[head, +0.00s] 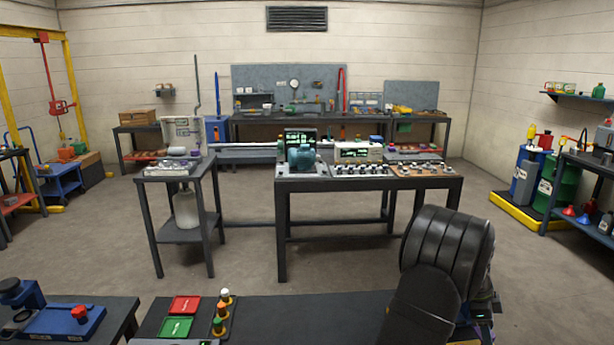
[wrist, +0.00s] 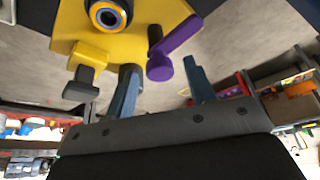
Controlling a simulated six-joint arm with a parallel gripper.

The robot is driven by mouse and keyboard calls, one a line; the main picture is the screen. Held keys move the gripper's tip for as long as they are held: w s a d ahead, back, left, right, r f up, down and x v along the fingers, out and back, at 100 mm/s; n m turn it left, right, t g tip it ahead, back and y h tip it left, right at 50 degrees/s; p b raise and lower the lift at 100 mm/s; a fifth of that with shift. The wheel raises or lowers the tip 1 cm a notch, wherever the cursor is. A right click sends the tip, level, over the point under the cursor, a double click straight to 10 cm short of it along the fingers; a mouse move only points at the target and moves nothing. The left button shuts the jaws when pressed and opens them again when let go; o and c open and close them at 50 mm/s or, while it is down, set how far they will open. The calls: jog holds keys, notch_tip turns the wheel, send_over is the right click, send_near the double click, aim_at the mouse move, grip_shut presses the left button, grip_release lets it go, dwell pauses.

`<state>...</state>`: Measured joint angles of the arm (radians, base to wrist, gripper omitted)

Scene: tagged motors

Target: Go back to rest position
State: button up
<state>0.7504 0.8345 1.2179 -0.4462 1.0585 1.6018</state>
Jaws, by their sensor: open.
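My gripper (wrist: 159,65) shows in the wrist view as two blue-grey fingers standing apart. A purple lever (wrist: 175,45) with a rounded end appears between them, on or beside a yellow body (wrist: 130,45) with a blue-ringed round part. I see no thing clamped between the fingers, and I cannot tell the depth between them and the lever. In the head view my black arm rises at the right foreground, and my gripper cannot be made out there. A teal motor-like unit (head: 301,158) sits on the middle bench, away from my arm.
A blue fixture (head: 62,320) is at the near left. The middle bench (head: 370,183) and a side stand (head: 176,180) lie beyond open floor.

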jog(key=n+t, duration=0.1)
jog(key=n, duration=0.2)
jog(key=shift+s+h, duration=0.15)
jog(key=shift+h, duration=0.25)
jog(key=n+t, duration=0.1)
jog(key=n, duration=0.1)
jog(key=n+t, duration=0.1)
jog(key=n, duration=0.1)
jog(key=shift+s+a+n, duration=0.1)
jog(key=shift+s+n, duration=0.1)
jog(key=shift+n, duration=0.1)
jog(key=shift+s+n+t+y, duration=0.15)
jog(key=shift+n+t, duration=0.4)
jog(key=shift+n, duration=1.05)
jog(key=shift+s+n+t+y, duration=0.1)
jog(key=shift+n+t+y, duration=0.3)
jog(key=shift+n, duration=1.2)
jog(key=shift+n+t, duration=0.25)
jog(key=shift+n, duration=0.05)
